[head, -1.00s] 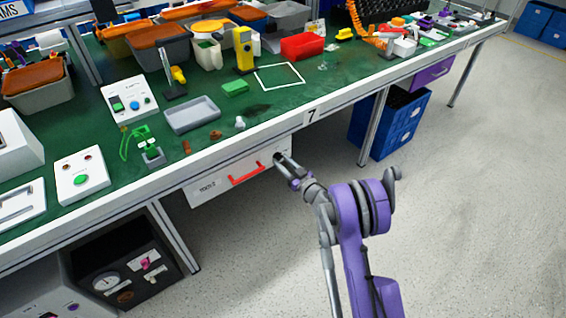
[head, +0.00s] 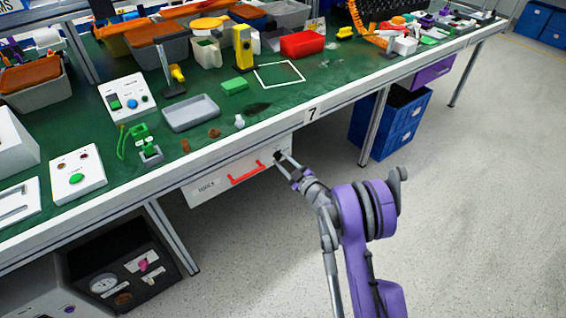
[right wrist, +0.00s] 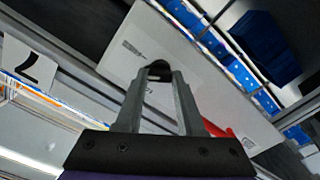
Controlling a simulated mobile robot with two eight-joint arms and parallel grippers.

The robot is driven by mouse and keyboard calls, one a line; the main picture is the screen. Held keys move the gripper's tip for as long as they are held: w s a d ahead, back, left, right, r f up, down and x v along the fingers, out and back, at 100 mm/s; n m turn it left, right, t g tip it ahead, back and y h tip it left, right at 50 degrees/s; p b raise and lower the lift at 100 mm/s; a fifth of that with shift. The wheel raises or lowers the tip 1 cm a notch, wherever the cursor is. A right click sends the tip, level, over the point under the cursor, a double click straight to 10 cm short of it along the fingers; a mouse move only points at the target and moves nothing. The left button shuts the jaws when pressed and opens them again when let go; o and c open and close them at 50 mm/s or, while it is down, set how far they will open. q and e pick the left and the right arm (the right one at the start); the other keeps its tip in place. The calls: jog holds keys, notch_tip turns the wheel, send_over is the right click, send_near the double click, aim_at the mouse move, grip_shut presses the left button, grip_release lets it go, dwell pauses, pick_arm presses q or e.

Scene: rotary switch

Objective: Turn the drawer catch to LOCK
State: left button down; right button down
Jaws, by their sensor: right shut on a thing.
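The white drawer front (head: 215,188) hangs under the green bench, with a red handle (head: 247,173) across it. The catch (head: 277,155) is a small dark knob near the drawer's right end. My right gripper (head: 282,158) is at the catch, with its fingers shut on it. In the right wrist view the two grey fingers (right wrist: 158,78) reach the dark catch (right wrist: 158,66) on the white panel (right wrist: 185,55). Small printed marks show on the panel, too small to read surely. The catch's pointing direction is mostly hidden. My left gripper is not in view.
The bench edge (head: 345,100) runs just above the drawer. A table leg (head: 373,128) and blue drawer boxes (head: 400,125) stand to the right. A dark box with a gauge (head: 115,275) sits below left. The floor around my arm is clear.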

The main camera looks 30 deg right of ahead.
jog(key=n, duration=0.5)
jog(key=shift+n+b, duration=0.3)
jog(key=shift+b, duration=0.05)
jog(key=n, duration=0.5)
jog(key=shift+n, duration=0.3)
jog(key=c, duration=0.5)
grip_release()
jog(key=shift+s, duration=0.1)
jog(key=s, duration=0.7)
jog(key=s+p, duration=0.1)
jog(key=s, duration=0.2)
jog(key=shift+s+d, duration=0.3)
jog(key=shift+d, duration=0.1)
